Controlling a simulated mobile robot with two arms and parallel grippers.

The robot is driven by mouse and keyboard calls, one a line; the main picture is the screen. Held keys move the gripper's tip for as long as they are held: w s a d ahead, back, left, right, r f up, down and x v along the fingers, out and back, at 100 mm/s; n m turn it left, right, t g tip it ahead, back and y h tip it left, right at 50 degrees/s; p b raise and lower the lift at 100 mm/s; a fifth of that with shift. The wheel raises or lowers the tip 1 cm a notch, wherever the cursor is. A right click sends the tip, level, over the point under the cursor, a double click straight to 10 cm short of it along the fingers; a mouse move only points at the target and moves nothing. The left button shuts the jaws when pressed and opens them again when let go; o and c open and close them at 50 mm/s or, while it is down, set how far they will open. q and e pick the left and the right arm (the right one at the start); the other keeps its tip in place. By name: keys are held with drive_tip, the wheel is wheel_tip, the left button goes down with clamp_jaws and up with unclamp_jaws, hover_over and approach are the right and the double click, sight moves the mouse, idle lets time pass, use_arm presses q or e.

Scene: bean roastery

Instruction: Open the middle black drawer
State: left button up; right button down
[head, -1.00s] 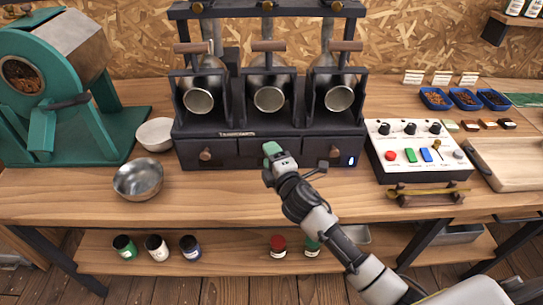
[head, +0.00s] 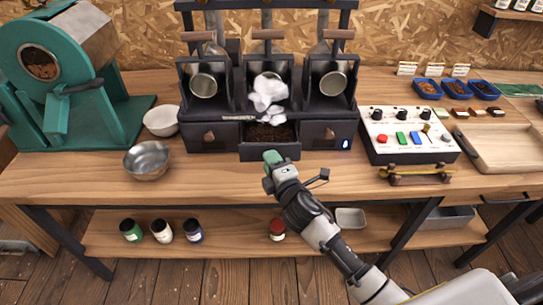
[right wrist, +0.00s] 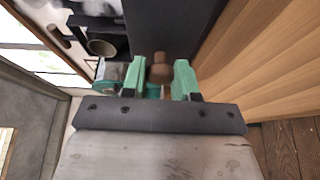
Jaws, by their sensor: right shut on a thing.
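The middle black drawer (head: 256,150) stands pulled out from the black three-part roaster (head: 232,106), with dark brown beans (head: 268,133) inside. My right gripper (head: 271,160) is at the drawer's front in the head view. In the right wrist view its green fingers (right wrist: 160,82) stand on both sides of the round brown knob (right wrist: 160,70), shut on it. In the head view my gripper hides the knob. The left drawer (head: 222,137) and the right drawer (head: 318,134) are closed. My left gripper is not in view.
White smoke (head: 267,92) rises over the open drawer. A metal bowl (head: 147,160) and a white bowl (head: 161,121) stand to the left. A white control panel (head: 407,143) and a wooden tray (head: 499,146) stand to the right. The bench front is mostly clear.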

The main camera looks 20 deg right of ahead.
drive_tip(key=shift+s+a+r, duration=0.1)
drive_tip(key=shift+s+a, duration=0.15)
drive_tip(key=shift+s, duration=0.6)
drive_tip(key=shift+s+a, duration=0.1)
drive_tip(key=shift+s, duration=0.6)
drive_tip(key=c, duration=1.2)
unclamp_jaws()
drive_tip(key=o, duration=0.3)
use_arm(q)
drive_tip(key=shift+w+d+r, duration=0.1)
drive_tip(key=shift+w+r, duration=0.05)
use_arm(e)
drive_tip(key=shift+o, duration=0.2)
